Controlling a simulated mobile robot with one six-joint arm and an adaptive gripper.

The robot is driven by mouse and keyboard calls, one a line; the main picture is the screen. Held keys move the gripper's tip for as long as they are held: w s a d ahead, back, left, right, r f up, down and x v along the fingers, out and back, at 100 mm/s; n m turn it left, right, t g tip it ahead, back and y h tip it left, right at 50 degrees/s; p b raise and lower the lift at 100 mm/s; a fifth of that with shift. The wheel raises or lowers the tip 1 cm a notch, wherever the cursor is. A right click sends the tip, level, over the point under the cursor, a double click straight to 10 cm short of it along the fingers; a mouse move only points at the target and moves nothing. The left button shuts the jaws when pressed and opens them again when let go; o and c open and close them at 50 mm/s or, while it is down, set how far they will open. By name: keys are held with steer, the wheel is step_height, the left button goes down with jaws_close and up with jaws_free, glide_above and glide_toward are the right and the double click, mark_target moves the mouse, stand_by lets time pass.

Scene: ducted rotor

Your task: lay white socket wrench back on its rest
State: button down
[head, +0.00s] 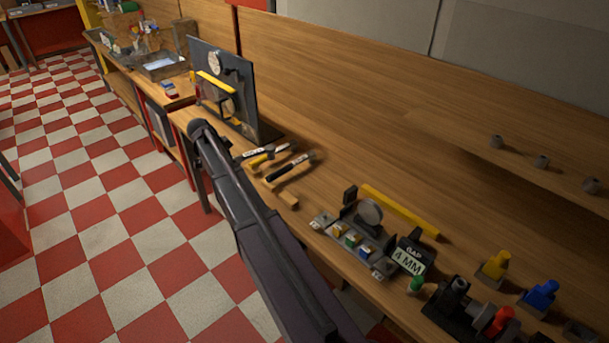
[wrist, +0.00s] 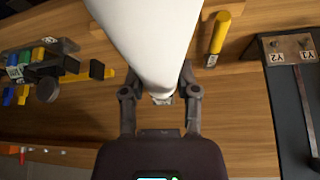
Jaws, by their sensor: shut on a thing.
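The white socket wrench (wrist: 150,40) fills the top middle of the wrist view, very close to the camera, and narrows toward my fingers. My gripper (wrist: 160,97) is shut on its narrow end. The wrench's other end runs out of the picture, and I cannot tell its height above the bench. In the head view my arm crosses the middle, and neither gripper nor wrench can be made out. Small wooden rest blocks (head: 288,199) stand by the bench's front edge beside my arm. I cannot tell which rest belongs to the wrench.
Dark-handled tools (head: 289,167) lie near the blocks. A yellow handle (wrist: 221,32) shows right of the wrench. A dark upright board (head: 240,75) stands behind; a dark panel with Y2 and Y3 tags (wrist: 276,57) is at right in the wrist view. A 4 MM gauge (head: 409,261) and coloured pegs crowd the right.

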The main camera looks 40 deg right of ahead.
steer(key=s+d+f+b, duration=0.2)
steer(key=s+d, duration=0.2)
steer(key=d, duration=0.3)
steer(key=s+d+f+n+b, duration=0.1)
steer(key=s+d+f+b, duration=0.1)
steer(key=d, duration=0.6)
steer(key=s+d+f+b, duration=0.2)
steer(key=s+d+f, duration=0.1)
steer(key=s+d, duration=0.2)
steer(key=d, duration=0.2)
steer(key=shift+s+d+f+t+b, duration=0.2)
steer(key=shift+s+d+t+b, duration=0.15)
steer(key=shift+s+t+b, duration=0.05)
steer(key=shift+f+b, duration=2.9)
steer(key=shift+b, duration=0.05)
steer(key=shift+f+b, duration=0.4)
steer(key=shift+c, duration=1.3)
jaws_free()
